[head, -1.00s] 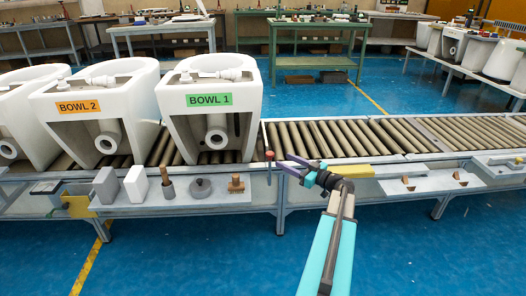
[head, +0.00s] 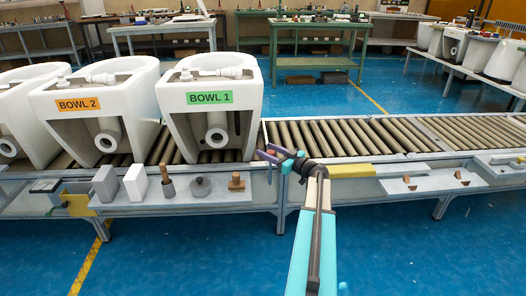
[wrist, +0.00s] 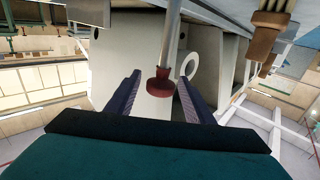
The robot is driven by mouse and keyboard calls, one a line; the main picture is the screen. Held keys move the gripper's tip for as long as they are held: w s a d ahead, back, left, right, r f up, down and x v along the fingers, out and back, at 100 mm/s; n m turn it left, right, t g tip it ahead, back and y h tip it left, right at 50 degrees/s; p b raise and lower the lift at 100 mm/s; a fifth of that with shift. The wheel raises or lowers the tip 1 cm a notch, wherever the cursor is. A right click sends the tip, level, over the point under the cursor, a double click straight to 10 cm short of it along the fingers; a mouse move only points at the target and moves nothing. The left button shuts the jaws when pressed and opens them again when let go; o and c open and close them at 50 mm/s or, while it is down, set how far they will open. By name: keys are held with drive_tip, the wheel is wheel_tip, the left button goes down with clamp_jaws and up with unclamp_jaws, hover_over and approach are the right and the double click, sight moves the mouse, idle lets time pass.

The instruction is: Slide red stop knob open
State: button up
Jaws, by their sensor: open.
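The red stop knob (wrist: 159,82) hangs at the end of a grey rod in the wrist view. My gripper (wrist: 160,80) is open, with one purple finger on each side of the knob. Clear gaps show between the knob and both fingers, so it is not clamped. In the head view my gripper (head: 267,151) is at the conveyor's front edge, just right of the toilet bowl marked BOWL 1 (head: 209,119). There the fingers largely hide the knob.
The roller conveyor (head: 350,136) is empty right of BOWL 1. BOWL 2 (head: 80,104) stands to its left. A yellow block (head: 351,171) is right of my gripper.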

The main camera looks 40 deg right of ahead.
drive_tip(key=shift+w+a, duration=0.15)
drive_tip(key=shift+w, duration=1.2)
clamp_jaws()
